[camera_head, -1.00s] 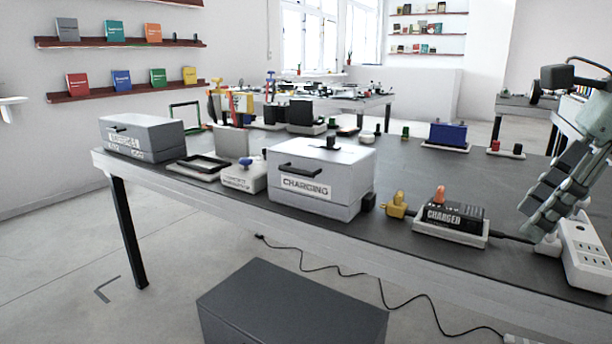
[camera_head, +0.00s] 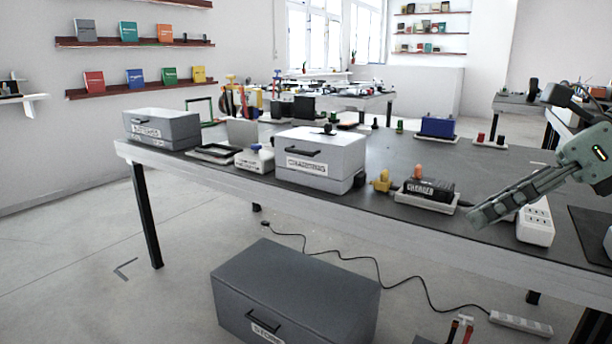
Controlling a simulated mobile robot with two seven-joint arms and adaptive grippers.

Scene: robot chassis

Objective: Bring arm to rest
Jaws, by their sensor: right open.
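My right gripper (camera_head: 492,212) comes in from the right edge in the head view. Its grey-green fingers point left and down over the right part of the dark table (camera_head: 480,177). The fingers overlap each other in this view, and I see nothing held between them. The white power strip (camera_head: 535,222) stands just right of the fingertips, partly behind the fingers. The black charger (camera_head: 428,191) in its white tray lies to the left of the fingertips, apart from them. My left gripper is not in view.
A white charging box (camera_head: 319,160) and a grey box (camera_head: 161,129) stand along the table's front edge. A yellow connector (camera_head: 382,181) sits beside the charger. A dark grey case (camera_head: 295,289) is on the floor, with a cable running beside it.

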